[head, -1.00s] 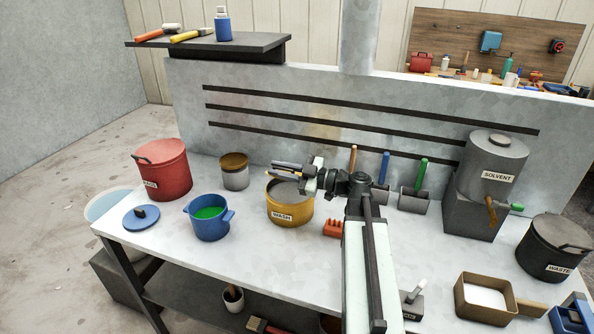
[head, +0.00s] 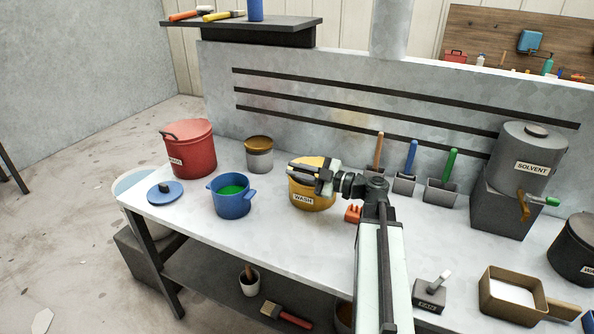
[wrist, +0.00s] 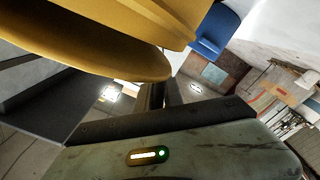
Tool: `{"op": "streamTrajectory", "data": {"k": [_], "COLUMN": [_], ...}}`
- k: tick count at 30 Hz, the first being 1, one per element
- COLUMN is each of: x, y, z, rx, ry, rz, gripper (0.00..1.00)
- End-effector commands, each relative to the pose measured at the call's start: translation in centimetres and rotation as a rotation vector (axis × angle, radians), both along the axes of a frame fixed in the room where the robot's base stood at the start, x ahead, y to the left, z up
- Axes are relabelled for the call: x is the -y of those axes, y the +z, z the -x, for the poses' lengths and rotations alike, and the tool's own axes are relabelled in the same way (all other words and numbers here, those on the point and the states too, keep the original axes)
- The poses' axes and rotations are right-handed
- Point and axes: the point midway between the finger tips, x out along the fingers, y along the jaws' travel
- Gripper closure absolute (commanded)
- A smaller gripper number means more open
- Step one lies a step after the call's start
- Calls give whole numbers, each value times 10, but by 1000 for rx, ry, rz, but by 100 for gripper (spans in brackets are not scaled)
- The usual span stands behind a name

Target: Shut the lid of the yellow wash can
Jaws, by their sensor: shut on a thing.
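The yellow wash can (head: 312,201) stands on the pale bench, its WASH label facing me. Its yellow lid (head: 318,161) shows over the mouth, partly hidden by my gripper. My gripper (head: 301,165) reaches in from the right at the can's top and is shut on the lid. In the wrist view a rounded yellow edge (wrist: 125,62) hangs close above my gripper, with more yellow behind it. I cannot tell whether the lid lies flush on the rim.
A blue pot (head: 231,197) with green contents stands left of the can. A two-tone tin (head: 259,157) and a red bin (head: 190,150) are behind it. A small orange block (head: 353,213) sits close right of the can. Tool holders (head: 404,184) line the back.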

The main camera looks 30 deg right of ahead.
Motion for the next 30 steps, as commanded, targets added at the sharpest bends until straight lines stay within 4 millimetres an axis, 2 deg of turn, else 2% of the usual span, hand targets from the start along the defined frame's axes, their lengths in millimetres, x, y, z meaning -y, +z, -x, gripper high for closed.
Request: {"op": "streamTrajectory", "data": {"k": [4,5,6,17,27,30], "x": [5,5,5,7,46,52], "y": [-1,-1,-1,0,-1,-1], "z": [0,0,0,3,50,58], "rx": [-1,-1,-1,-1,-1,-1], "ry": [-11,-11,-11,-10,-13,-11], "rz": [2,2,2,0,2,2], "gripper": [100,80,69,69,69,69]}}
